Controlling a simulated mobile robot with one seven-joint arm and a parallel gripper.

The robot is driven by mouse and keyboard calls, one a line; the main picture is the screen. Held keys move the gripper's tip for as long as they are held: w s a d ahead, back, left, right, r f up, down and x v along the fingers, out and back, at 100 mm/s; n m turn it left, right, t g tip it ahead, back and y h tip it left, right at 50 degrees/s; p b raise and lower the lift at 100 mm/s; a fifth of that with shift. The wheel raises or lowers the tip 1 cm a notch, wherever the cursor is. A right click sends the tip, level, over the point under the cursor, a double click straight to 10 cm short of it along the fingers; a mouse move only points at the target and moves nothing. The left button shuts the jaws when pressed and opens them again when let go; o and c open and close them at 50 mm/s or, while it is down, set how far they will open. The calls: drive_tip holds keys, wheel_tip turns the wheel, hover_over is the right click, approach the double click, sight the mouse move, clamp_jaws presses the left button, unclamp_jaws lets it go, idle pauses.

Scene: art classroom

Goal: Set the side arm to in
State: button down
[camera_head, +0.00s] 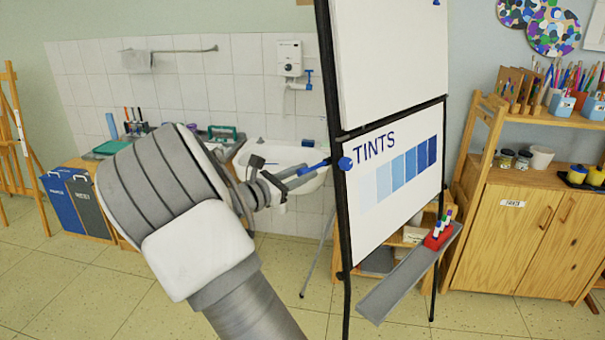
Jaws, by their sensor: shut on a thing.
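The flip-chart stand has a black frame (335,105) and a lower white sheet reading TINTS (385,207) with a row of blue swatches. The side arm (316,166) is a thin blue bar at the frame's left upright. It sticks out to the left from a round blue knob (345,163). My gripper (302,172) is left of the upright, shut on the side arm. The fingers hide part of the bar, so its outer end is unclear.
A grey pen tray (405,275) with a red marker holder (438,236) juts out below the sheet. A white sink (285,158) is on the tiled wall behind my gripper. A wooden cabinet (515,235) stands right. Open floor lies in front.

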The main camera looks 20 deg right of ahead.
sight(316, 168)
drive_tip(key=x, duration=0.4)
drive_tip(key=shift+d, duration=0.3)
drive_tip(key=shift+w, duration=0.1)
drive_tip(key=shift+r, duration=0.1)
drive_tip(key=c, duration=0.7)
unclamp_jaws()
drive_tip(key=shift+d, duration=0.15)
drive_tip(key=shift+o, duration=0.2)
drive_tip(key=b+v, duration=0.2)
drive_tip(key=v, duration=1.5)
drive_tip(key=shift+a, duration=0.25)
